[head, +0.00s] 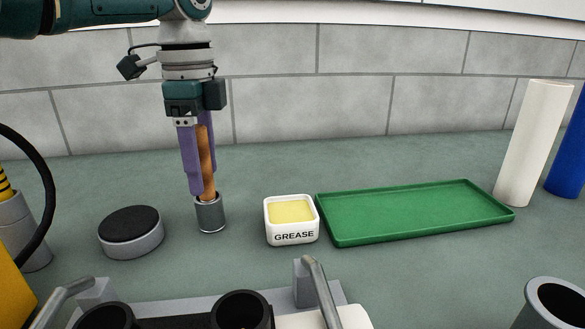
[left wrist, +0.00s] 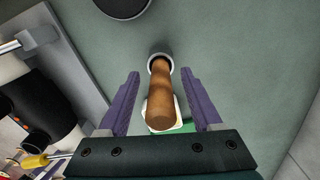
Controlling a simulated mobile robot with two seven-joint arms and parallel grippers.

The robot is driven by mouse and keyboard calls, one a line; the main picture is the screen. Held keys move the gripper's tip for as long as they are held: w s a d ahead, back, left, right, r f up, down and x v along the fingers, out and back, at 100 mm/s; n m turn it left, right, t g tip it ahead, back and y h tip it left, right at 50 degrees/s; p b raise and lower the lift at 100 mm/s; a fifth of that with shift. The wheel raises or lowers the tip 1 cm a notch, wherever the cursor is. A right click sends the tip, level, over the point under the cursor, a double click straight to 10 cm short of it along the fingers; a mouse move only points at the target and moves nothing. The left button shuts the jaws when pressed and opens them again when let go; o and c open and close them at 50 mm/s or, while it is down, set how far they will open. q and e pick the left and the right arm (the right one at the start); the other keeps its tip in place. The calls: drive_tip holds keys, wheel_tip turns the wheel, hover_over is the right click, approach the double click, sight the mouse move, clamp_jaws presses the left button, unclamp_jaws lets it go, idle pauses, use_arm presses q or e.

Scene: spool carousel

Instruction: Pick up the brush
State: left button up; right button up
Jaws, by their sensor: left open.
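The brush shows as a brown wooden handle (head: 207,165) standing upright in a small grey metal cup (head: 210,214) on the counter; its bristles are hidden in the cup. My left gripper (head: 198,188) points down at the handle, with its purple fingers on either side of it. In the left wrist view the handle (left wrist: 162,100) lies between the two open fingers (left wrist: 160,88), with a gap on each side. The cup rim (left wrist: 159,62) shows beyond the handle. My right gripper is not in view.
A white grease box (head: 292,232) stands right of the cup, beside a green tray (head: 420,214). A round black-topped disc (head: 131,232) lies to the left. White (head: 533,145) and blue (head: 572,150) cylinders stand far right. A fixture with black rings (head: 240,311) is in front.

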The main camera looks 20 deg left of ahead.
use_arm(q)
clamp_jaws()
idle(0.5)
